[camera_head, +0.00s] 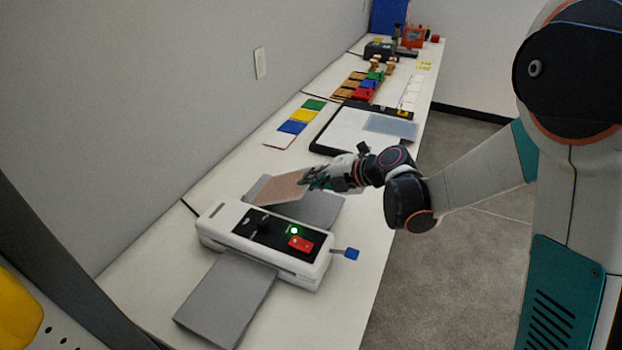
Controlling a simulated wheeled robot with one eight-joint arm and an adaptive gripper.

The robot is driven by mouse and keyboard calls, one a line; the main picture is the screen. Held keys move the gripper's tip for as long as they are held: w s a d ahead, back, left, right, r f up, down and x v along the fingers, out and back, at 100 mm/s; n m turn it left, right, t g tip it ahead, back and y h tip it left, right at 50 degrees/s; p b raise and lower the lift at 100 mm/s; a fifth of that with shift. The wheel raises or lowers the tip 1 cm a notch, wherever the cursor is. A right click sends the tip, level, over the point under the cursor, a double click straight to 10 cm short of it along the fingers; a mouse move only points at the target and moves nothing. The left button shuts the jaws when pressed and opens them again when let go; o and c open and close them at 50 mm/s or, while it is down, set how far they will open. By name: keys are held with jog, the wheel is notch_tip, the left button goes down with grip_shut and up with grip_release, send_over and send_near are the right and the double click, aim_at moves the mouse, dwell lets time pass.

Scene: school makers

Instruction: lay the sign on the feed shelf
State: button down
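The sign (278,189) is a flat tan-pink sheet at the back side of the white laminator (225,222). My gripper (311,181) is at its right edge, with the fingers closed on that edge. The sign is over the left part of the grey feed shelf (322,211), which sticks out behind the machine. I cannot tell whether the sign touches the shelf. The laminator shows a lit green light (294,230), a red switch (300,244) and a blue-tipped lever (351,254) on its right side.
A grey tray (228,296) slopes out of the laminator's front. Beyond my gripper lie a black-edged board (345,131) with sheets, coloured cards (292,127), and blocks (363,94). The wall bounds the table's left; floor lies right.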

jog(key=c, duration=1.7)
grip_release()
jog(key=shift+s+d+r+p, duration=0.15)
jog(key=shift+s+d+r, duration=0.2)
jog(key=shift+d, duration=0.6)
jog(key=shift+s+d+r+p, duration=0.15)
jog(key=shift+s+d+r, duration=0.15)
jog(key=shift+d, duration=0.6)
jog(key=shift+s+d+r+p, duration=0.15)
jog(key=shift+s+d+r, duration=0.2)
jog(key=shift+d, duration=0.6)
notch_tip(320, 180, up, 6)
jog(key=p, duration=0.4)
